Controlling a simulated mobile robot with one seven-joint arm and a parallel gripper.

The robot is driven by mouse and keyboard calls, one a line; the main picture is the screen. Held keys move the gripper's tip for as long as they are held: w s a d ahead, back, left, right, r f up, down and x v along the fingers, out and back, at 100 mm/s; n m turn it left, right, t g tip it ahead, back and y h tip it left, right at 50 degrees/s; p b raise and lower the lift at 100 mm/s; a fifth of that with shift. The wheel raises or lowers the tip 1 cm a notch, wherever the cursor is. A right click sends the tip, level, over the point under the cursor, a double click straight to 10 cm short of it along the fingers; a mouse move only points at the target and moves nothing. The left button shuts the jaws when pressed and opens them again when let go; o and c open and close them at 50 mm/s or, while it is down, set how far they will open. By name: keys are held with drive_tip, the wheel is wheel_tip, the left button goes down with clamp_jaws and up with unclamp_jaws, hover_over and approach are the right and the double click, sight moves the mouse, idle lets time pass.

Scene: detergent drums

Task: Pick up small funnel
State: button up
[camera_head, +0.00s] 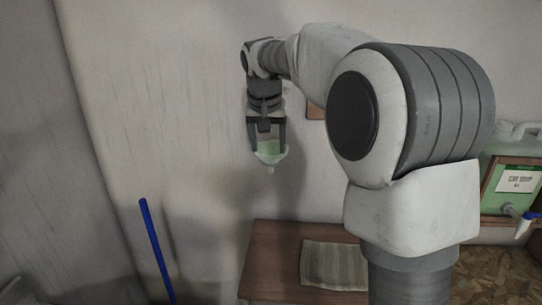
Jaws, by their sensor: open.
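A small pale green funnel (271,155) is in the head view, left of centre, upright with its spout pointing down. It is well above the wooden table, in front of the pale wall. My gripper (267,150) points down, with its two dark fingers apart at the left and right sides of the funnel's rim. The jaws are open. I cannot tell whether the fingers touch the funnel, nor what supports it.
A wooden table (270,262) with a striped cloth (333,265) stands below. A blue pole (156,250) leans at the lower left. A green drum (512,150) with a label and tap stands at the right. My arm hides the middle right.

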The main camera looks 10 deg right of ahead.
sight(269, 158)
drive_tip(key=x, duration=0.4)
drive_tip(key=shift+f, duration=0.2)
clamp_jaws()
